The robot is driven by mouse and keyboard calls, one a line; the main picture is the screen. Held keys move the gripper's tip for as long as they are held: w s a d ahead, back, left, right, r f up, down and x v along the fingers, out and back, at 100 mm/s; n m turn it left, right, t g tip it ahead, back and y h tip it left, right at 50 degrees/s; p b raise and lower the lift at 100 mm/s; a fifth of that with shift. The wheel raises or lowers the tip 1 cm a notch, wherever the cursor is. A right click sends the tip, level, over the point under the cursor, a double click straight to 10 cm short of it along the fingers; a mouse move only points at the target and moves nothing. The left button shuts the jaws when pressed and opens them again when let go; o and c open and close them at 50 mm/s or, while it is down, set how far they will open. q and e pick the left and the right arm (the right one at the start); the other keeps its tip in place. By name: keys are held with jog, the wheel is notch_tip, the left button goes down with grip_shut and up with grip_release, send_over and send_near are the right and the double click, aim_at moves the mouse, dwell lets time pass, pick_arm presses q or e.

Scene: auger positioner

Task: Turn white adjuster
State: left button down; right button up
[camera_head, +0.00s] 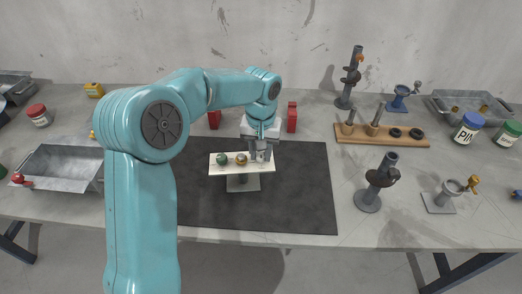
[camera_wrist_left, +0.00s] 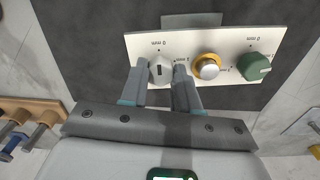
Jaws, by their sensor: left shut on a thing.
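The white adjuster (camera_wrist_left: 161,71) is a round knob with a dark mark on its face, at the left end of the pale panel (camera_wrist_left: 140,42) in the left wrist view. My left gripper (camera_wrist_left: 160,80) has one finger on each side of it and is shut on it. In the head view my left gripper (camera_head: 260,154) is at the right end of the panel (camera_head: 238,171) and mostly hides the white adjuster. An orange-ringed knob (camera_wrist_left: 208,66) and a green knob (camera_wrist_left: 254,66) sit beside it. My right gripper is not in view.
The panel stands on a dark mat (camera_head: 290,195). Two red blocks (camera_head: 292,116) stand behind it. A wooden rack (camera_head: 385,141), a grey stand (camera_head: 371,190) and a metal tray (camera_head: 60,168) are farther off. The mat right of the panel is clear.

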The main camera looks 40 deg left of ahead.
aim_at(261, 154)
pick_arm(q)
jog(key=c, duration=0.8)
grip_release()
notch_tip(261, 154, up, 16)
jog(key=shift+r+p, duration=0.2)
jog(key=shift+p, duration=0.5)
jog(key=shift+r, duration=0.1)
